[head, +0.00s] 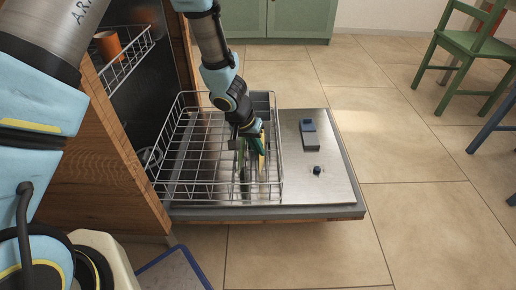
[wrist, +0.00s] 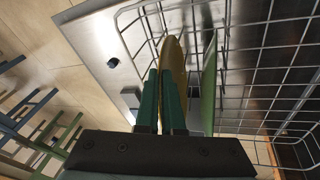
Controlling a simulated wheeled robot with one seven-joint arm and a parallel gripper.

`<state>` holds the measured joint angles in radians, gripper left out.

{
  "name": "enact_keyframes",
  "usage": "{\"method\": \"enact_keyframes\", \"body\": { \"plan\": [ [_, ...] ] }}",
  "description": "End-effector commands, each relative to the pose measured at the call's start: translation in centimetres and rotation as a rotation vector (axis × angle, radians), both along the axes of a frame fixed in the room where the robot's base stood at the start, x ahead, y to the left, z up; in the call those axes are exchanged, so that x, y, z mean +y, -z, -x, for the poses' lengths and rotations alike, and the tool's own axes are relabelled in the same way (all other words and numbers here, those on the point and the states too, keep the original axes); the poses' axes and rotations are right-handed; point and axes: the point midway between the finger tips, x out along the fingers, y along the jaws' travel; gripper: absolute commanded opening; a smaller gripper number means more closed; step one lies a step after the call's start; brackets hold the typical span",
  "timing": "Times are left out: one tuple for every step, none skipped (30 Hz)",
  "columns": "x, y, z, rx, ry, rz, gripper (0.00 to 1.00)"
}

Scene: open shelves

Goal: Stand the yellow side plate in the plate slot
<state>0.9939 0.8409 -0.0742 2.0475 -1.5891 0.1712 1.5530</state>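The yellow side plate (wrist: 174,56) is on edge in the wire rack, nearly edge-on in the wrist view. It also shows as a thin yellow strip in the head view (head: 262,158). My gripper (wrist: 159,75) reaches down into the rack with its dark green fingers close together. The plate's edge runs into the narrow gap between them, and the right finger covers part of its face. The plate slot itself is hard to make out, and the plate's lower edge is hidden.
A green plate (wrist: 209,83) stands beside the yellow one. The wire rack (head: 189,190) sits over the open dishwasher door (head: 330,188). A grey-blue block (head: 309,137) and a small dark knob (head: 317,170) are on the door. An orange cup (head: 108,46) is in the upper rack.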

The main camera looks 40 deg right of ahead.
Motion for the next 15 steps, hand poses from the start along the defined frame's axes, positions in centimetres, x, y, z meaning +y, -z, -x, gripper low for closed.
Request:
{"method": "enact_keyframes", "body": {
  "plan": [
    [-0.04,-0.04,-0.02,0.0,0.0,0.001,0.0],
    [-0.04,-0.05,-0.01,0.0,0.0,0.001,0.0],
    [-0.04,-0.05,-0.01,0.0,0.0,0.001,0.08],
    [-0.03,-0.03,-0.01,0.0,0.0,0.001,0.11],
    [-0.03,-0.03,-0.01,0.0,0.0,0.001,0.15],
    [-0.03,-0.03,-0.01,0.0,0.0,0.001,0.19],
    [-0.02,-0.03,-0.01,0.0,0.0,0.001,0.23],
    [-0.03,-0.02,-0.01,0.0,0.0,0.001,0.26],
    [-0.03,-0.02,-0.01,0.0,0.0,0.001,0.3],
    [-0.02,-0.02,0.0,0.0,0.0,0.0,0.34],
    [-0.02,-0.02,0.0,0.0,0.0,0.0,0.37],
    [-0.02,0.0,-0.01,0.0,0.0,0.0,0.4],
    [-0.01,0.0,-0.01,0.0,0.0,0.0,0.4],
    [-0.01,0.0,-0.01,0.0,0.0,0.0,0.4],
    [-0.01,0.01,0.0,0.0,0.0,0.0,0.4]
  ]
}}
